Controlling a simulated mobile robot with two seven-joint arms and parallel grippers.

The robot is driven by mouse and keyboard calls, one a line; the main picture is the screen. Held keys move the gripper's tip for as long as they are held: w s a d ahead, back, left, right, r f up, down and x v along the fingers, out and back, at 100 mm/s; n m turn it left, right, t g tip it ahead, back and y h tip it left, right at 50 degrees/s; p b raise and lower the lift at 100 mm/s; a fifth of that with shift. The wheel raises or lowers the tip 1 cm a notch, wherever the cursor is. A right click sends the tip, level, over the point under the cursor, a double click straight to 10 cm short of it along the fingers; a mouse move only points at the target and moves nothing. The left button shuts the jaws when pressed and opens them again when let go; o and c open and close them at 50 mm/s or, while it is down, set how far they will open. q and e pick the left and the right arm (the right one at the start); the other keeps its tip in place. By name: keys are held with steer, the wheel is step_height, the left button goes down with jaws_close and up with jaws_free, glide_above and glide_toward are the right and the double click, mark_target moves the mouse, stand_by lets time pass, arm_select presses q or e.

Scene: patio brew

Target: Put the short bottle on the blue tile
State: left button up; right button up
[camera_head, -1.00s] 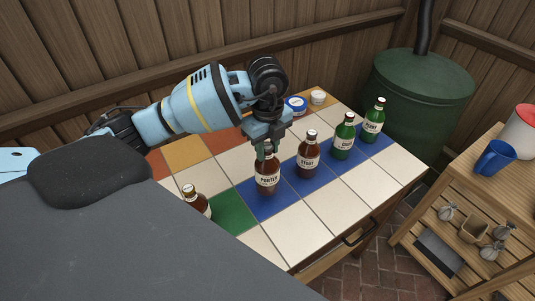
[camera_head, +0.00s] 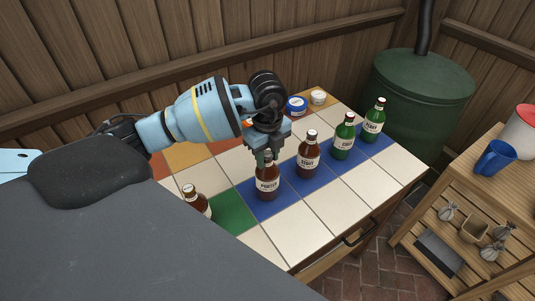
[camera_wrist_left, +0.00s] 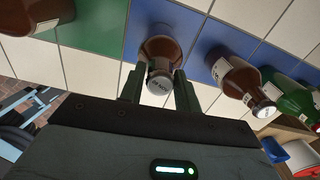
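The short brown bottle labelled Porter (camera_head: 267,184) is upright over a blue tile (camera_head: 250,204) beside the green tile. Whether its base touches the tile I cannot tell. My left gripper (camera_head: 264,158) is shut on its neck from above. In the left wrist view the bottle (camera_wrist_left: 161,50) sits between my two fingers (camera_wrist_left: 160,92), with blue tile (camera_wrist_left: 185,18) around its base. My right gripper is not in view.
A brown Stout bottle (camera_head: 308,158) and two green bottles (camera_head: 344,140) (camera_head: 374,118) stand to the right. Another brown bottle (camera_head: 196,200) stands left, partly hidden. A green tile (camera_head: 232,212) lies between. White front tiles (camera_head: 302,230) are clear.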

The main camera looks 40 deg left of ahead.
arm_select(q)
steer(key=o, duration=0.3)
step_height(320, 180, up, 12)
steer(key=shift+r+p, duration=0.15)
steer(key=shift+p, duration=0.2)
steer(key=shift+d, duration=0.1)
stand_by(0.7)
